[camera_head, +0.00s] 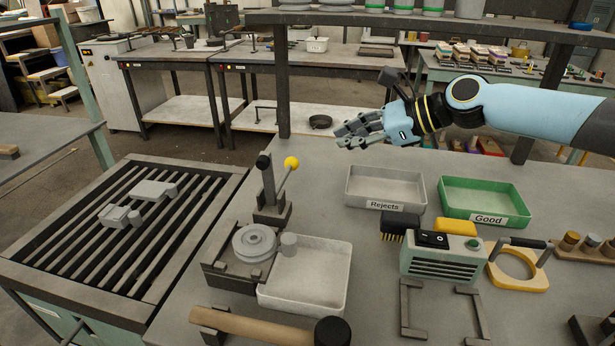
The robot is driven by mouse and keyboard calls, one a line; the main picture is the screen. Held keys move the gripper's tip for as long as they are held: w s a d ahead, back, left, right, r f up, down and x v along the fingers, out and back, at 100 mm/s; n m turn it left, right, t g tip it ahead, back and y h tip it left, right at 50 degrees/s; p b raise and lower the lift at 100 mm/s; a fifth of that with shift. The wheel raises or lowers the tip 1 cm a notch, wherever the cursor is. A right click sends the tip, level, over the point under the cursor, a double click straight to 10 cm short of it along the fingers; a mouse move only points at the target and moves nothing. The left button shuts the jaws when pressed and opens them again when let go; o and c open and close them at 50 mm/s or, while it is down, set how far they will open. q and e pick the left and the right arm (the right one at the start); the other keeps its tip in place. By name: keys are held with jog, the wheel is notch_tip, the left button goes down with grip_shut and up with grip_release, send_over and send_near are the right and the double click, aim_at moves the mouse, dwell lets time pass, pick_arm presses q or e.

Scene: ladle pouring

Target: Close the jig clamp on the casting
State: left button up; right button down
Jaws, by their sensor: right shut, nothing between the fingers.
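The casting (254,241), a round grey disc with a raised ring, sits in the dark jig (230,272) on the table. A grey cylindrical stub (288,246) shows at its right side, over a white tray. The jig clamp (271,198) stands behind the casting. Its black-tipped arm (265,170) points up, clear of the casting, and its yellow-knobbed lever (291,162) tilts up to the right. My right gripper (346,138) is shut and empty, up and to the right of the knob, apart from it. My left gripper is out of view.
The white tray (318,290) stands right of the jig, and a mallet (260,328) lies in front. Rejects (408,178) and Good (500,185) trays stand at the back right. A green-fronted switch box (440,263) and brush (398,225) are at right. A slatted grate (120,235) is left.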

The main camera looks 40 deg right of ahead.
notch_tip(320, 180, down, 7)
jog(key=b, duration=0.5)
jog(key=shift+w+d+r+b, duration=0.1)
jog(key=shift+w+r+b, duration=0.05)
jog(key=shift+b, duration=0.15)
jog(key=shift+r, duration=0.1)
jog(key=b+x, duration=0.1)
jog(key=x, duration=0.9)
jog(key=shift+b, duration=0.4)
